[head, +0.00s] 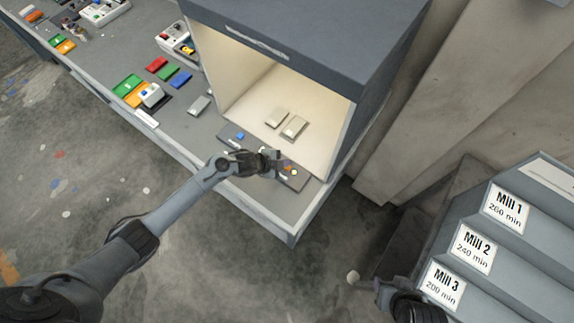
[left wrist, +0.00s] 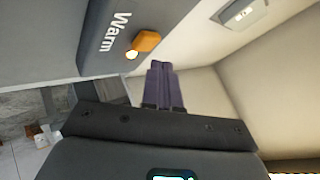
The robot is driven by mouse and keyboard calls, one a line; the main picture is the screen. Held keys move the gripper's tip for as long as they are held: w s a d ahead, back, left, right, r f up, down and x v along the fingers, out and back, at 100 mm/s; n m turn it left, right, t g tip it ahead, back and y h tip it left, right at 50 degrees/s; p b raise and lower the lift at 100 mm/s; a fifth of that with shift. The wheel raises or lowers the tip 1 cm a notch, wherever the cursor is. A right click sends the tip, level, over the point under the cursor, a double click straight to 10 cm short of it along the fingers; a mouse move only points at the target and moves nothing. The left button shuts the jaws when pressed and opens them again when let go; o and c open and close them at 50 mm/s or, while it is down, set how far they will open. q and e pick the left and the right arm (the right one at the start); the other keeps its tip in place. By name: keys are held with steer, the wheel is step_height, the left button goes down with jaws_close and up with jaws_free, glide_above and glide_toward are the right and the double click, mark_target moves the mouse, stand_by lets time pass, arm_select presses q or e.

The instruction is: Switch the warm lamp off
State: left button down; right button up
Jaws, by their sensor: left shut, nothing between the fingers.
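The grey viewing booth (head: 330,45) has a control strip (head: 301,183) along its front edge. In the left wrist view the strip bears the word "Warm" (left wrist: 115,32) beside an orange switch (left wrist: 147,40) and a small glowing indicator (left wrist: 132,54). The indicator also glows in the head view (head: 294,172). My left gripper (head: 275,160) is shut and empty, over the strip close to the orange switch; its fingertips (left wrist: 160,66) appear just beside the switch, and contact cannot be told. My right gripper (head: 368,284) is low at right, its jaws unclear.
The booth's interior is lit cream, with two pale panels (head: 277,117) (head: 294,127) on its floor. A blue button (head: 240,135) is at the strip's left. Coloured plates (head: 157,64) lie on the bench further left. A stepped rack with mill labels (head: 473,247) stands at right.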

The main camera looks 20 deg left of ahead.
arm_select(q)
steer(key=shift+f, duration=0.15)
steer(key=shift+f+b, duration=0.25)
steer(key=shift+b, duration=0.1)
steer(key=shift+f+b, duration=0.35)
steer(key=shift+f, duration=0.15)
stand_by(0.9)
steer(key=shift+r, duration=0.2)
steer(key=shift+r+p, duration=0.75)
steer(key=shift+p, duration=0.15)
